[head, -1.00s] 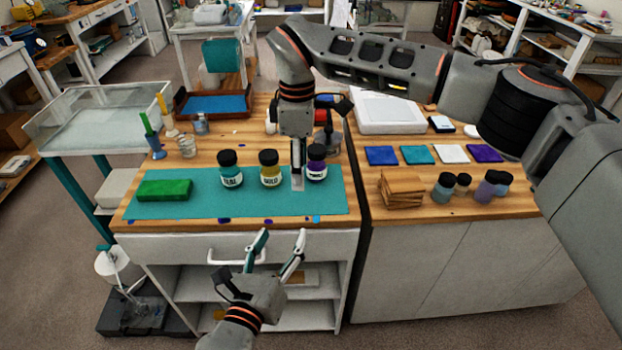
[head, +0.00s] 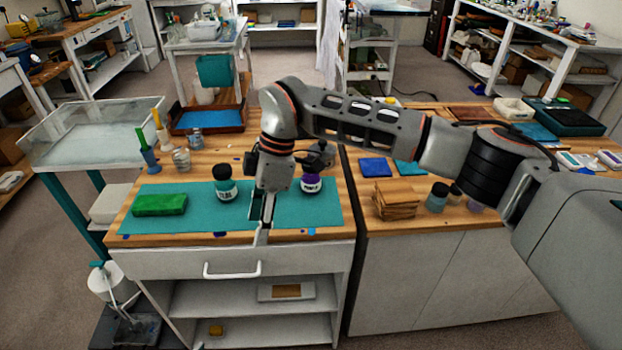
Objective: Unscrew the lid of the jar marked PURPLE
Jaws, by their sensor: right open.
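The jar marked PURPLE (head: 312,186) stands upright on the teal mat (head: 322,217), with its dark lid on; its label is too small to read clearly here. My right gripper (head: 262,222) points down, open and empty, left of the purple jar and apart from it. It is over the front half of the mat and hides the spot where the gold jar stood. The teal jar (head: 225,184) stands upright with its black lid on, left of my right gripper. My left gripper is out of view.
A green block (head: 160,205) lies at the mat's left. A blue-lined tray (head: 209,121), small jars and a tool holder (head: 150,160) stand behind. Wood pieces (head: 394,201) and more jars (head: 437,198) are on the right bench. The mat's left middle is clear.

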